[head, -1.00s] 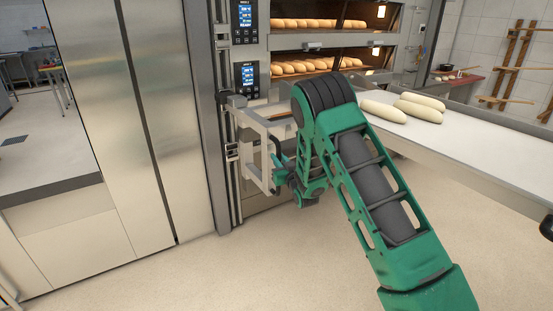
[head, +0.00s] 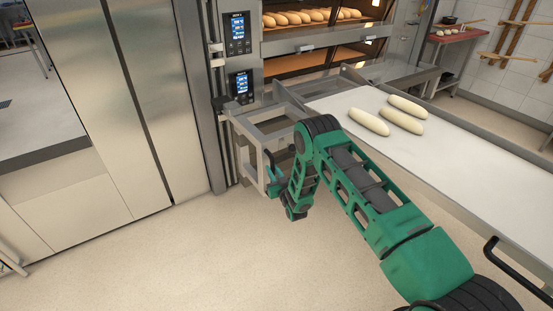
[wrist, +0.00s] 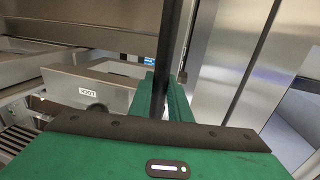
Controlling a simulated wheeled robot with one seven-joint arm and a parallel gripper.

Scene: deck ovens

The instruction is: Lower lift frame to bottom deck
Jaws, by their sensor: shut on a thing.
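The lift frame (head: 262,128) is a pale grey metal frame beside the oven's left front, on an upright rail (head: 217,110). It stands just below the lower visible control panel (head: 241,85). My gripper (head: 272,178) is at the frame's near lower side, shut on its handle. In the wrist view the handle is a dark upright bar (wrist: 165,60) between my green fingers. A pale block with a "LOCK" label (wrist: 88,90) is to its left. The oven front below the frame is mostly hidden by my arm and the loading board, so the bottom deck does not show clearly.
The white loading board (head: 450,160) extends right from the frame, with three pale loaves (head: 401,120) on it. A lit deck (head: 315,18) holds browned loaves; the deck below (head: 315,62) looks empty. Steel cabinets (head: 110,110) stand left. The floor (head: 190,255) in front is clear.

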